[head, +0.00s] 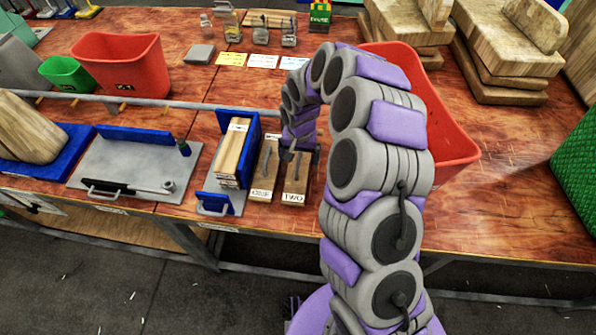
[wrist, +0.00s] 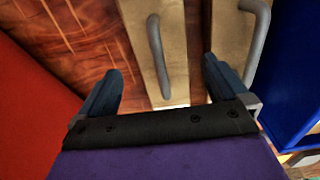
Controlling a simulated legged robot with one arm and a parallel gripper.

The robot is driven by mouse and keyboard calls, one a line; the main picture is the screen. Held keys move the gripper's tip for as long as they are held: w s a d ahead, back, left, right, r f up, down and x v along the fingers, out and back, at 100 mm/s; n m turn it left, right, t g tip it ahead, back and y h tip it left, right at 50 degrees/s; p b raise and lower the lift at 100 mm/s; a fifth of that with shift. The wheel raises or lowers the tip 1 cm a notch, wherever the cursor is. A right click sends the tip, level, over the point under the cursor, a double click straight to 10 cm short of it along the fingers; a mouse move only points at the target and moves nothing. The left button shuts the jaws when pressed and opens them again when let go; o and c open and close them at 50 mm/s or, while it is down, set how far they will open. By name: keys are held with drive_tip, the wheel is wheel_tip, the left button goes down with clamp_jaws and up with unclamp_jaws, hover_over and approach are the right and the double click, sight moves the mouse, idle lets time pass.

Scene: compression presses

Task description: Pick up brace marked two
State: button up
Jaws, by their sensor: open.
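The brace marked TWO (head: 293,192) is a wooden block with a grey handle, lying on the wooden table beside the brace marked ONE (head: 262,188). My gripper (head: 299,155) is over the far part of brace TWO and hides some of it. In the wrist view, my gripper (wrist: 162,70) is open and empty. Brace TWO (wrist: 177,20) and its grey handle (wrist: 158,55) show between the two fingers, apart from both. Brace ONE (wrist: 228,30) is to the right, past the right finger. Labels are not readable in the wrist view.
A blue-ended press (head: 212,200) holding wooden boards stands left of brace ONE. A red bin (head: 455,130) is to the right, partly behind my arm. A grey plate with a blue bar (head: 120,165) lies further left. Bare table lies at the front right.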

drive_tip(key=shift+a+f+b, duration=0.15)
drive_tip(key=shift+f+b, duration=0.8)
drive_tip(key=shift+f, duration=2.3)
drive_tip(key=shift+r, duration=0.1)
drive_tip(key=shift+c, duration=0.3)
drive_tip(key=c, duration=1.5)
